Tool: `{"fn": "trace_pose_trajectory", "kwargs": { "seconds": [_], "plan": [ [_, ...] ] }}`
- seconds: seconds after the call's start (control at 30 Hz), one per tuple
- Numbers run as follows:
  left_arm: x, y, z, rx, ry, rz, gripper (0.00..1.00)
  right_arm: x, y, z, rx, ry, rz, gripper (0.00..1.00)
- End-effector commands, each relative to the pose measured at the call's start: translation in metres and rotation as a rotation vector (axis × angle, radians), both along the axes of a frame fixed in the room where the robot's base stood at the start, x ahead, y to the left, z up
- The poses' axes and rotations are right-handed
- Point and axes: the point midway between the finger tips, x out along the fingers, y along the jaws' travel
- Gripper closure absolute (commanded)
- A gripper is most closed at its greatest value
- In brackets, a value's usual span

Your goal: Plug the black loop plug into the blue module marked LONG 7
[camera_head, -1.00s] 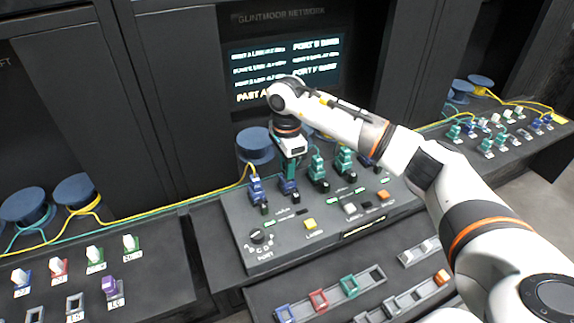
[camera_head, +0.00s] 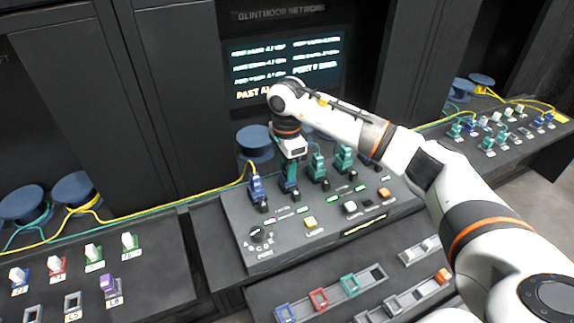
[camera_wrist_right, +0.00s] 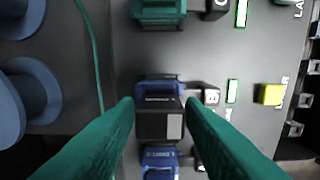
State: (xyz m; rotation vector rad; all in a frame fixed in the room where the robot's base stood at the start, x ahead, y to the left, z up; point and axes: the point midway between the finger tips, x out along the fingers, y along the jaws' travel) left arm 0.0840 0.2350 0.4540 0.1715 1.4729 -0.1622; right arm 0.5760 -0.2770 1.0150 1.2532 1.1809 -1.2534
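The black loop plug (camera_wrist_right: 160,122) is between the two teal fingers of my right gripper (camera_wrist_right: 160,105) in the wrist view. The fingers lie against its two sides. The plug sits at the front of a blue module (camera_wrist_right: 157,87), partly covering it; how deep it sits is hidden. I cannot read the module's marking. In the head view, my right gripper (camera_head: 291,172) points down at this module (camera_head: 289,188), second from the left on the console. My left gripper is not in view.
A blue module (camera_head: 256,188) stands close on the left and a green one (camera_head: 318,172) on the right. The console (camera_head: 240,235) also carries a yellow button (camera_head: 310,222) and a dial (camera_head: 258,236). Cable spools (camera_head: 254,142) stand behind. A lit screen (camera_head: 285,70) is above.

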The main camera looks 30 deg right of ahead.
Motion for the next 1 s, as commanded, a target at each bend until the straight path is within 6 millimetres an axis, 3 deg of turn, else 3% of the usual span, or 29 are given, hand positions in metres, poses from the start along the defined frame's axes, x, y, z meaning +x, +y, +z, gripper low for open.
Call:
{"fn": "trace_pose_trajectory", "kwargs": {
  "seconds": [0.1,0.47,1.0],
  "plan": [
    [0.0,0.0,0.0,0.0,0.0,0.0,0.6,0.0,0.0,0.0,0.0,0.0,0.0,0.5],
    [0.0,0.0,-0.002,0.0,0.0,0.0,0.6,0.001,0.0,0.008,0.0,-0.002,0.0,0.5],
    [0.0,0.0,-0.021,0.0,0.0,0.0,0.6,0.001,0.0,0.107,0.001,-0.002,-0.001,0.5]
  ]
}}
